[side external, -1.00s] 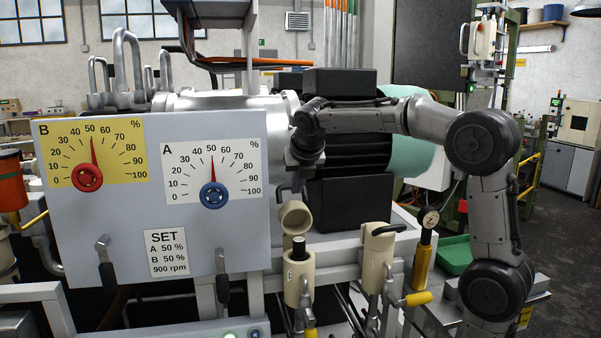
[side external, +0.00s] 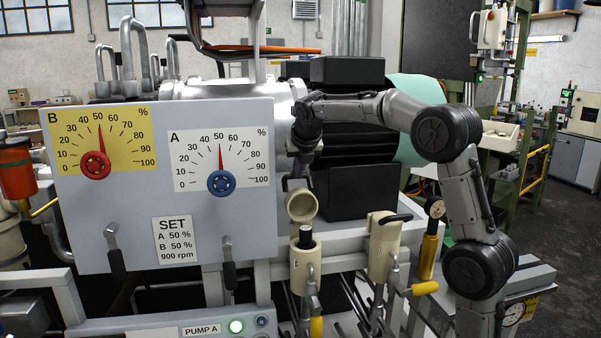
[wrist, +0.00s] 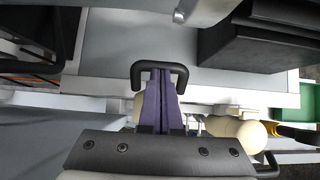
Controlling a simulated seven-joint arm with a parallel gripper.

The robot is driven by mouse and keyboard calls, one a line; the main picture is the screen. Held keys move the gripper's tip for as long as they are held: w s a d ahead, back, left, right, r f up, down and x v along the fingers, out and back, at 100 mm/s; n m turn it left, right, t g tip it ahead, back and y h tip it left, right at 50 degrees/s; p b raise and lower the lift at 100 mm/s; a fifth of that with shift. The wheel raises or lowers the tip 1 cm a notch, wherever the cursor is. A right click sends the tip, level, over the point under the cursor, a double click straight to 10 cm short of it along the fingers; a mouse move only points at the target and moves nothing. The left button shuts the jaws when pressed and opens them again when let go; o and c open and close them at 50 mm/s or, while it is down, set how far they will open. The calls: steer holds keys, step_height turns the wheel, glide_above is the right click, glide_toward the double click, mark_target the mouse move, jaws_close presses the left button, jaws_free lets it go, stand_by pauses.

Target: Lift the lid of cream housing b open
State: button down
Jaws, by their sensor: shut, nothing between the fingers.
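Two cream housings stand side by side in the side external view. The left housing (side external: 305,270) has its round lid (side external: 303,206) swung up, showing the lid's hollow underside and a black cylinder (side external: 305,237) in the body. The lettering on it is too small to read. The right housing (side external: 382,252) has its lid down, with a black handle (side external: 396,218) on top. My gripper (side external: 295,184) is directly above and behind the raised lid. In the wrist view its purple fingers (wrist: 160,82) are shut and empty, inside the loop of a black handle (wrist: 183,72). Contact with the handle is unclear.
The grey panel (side external: 130,225) with two dials stands close left of the housings. A dark motor block (side external: 350,190) is behind them. Yellow-ended levers (side external: 425,288) and pipes stick out in front. A gauge on a yellow body (side external: 430,250) stands to the right.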

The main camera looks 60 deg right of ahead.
steer(key=shift+w+d+f, duration=0.2)
steer(key=shift+w+d, duration=0.3)
steer(key=shift+w+d+f, duration=0.2)
steer(key=shift+w+d, duration=0.25)
steer(key=shift+d, duration=0.05)
